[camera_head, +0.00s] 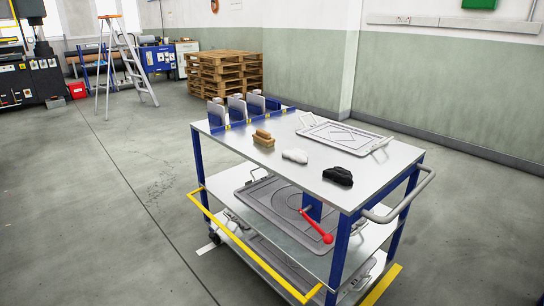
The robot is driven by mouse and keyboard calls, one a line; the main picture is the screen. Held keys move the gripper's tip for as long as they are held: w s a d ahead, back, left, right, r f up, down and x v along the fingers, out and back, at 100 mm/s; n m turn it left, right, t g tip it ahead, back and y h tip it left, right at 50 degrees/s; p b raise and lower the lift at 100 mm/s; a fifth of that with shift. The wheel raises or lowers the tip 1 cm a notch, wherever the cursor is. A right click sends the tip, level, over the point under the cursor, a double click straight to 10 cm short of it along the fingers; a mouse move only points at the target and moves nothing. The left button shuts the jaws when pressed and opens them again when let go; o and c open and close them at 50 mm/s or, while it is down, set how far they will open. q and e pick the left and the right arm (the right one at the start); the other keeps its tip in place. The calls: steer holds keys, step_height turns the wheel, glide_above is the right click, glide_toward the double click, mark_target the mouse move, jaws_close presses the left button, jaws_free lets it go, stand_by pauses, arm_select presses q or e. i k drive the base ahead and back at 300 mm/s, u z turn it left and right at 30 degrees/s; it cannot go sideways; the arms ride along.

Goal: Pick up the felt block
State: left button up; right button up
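A small tan and brown block (263,138), which looks like the felt block, rests on the top shelf of the metal cart (310,185). It sits near the shelf's left edge, just in front of a blue rack (240,122). It is fully visible and nothing touches it from above. Neither of my grippers shows in the head view.
A crumpled white item (295,156) and a black item (338,176) lie to the block's right. A metal tray (342,137) lies behind them. A grey handle (403,200) juts from the cart's right end. A yellow rail (250,252) runs low along the front.

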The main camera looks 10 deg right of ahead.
mark_target(264, 138)
steer(key=u, duration=1)
steer(key=i, duration=1.85)
steer(key=z, duration=0.4)
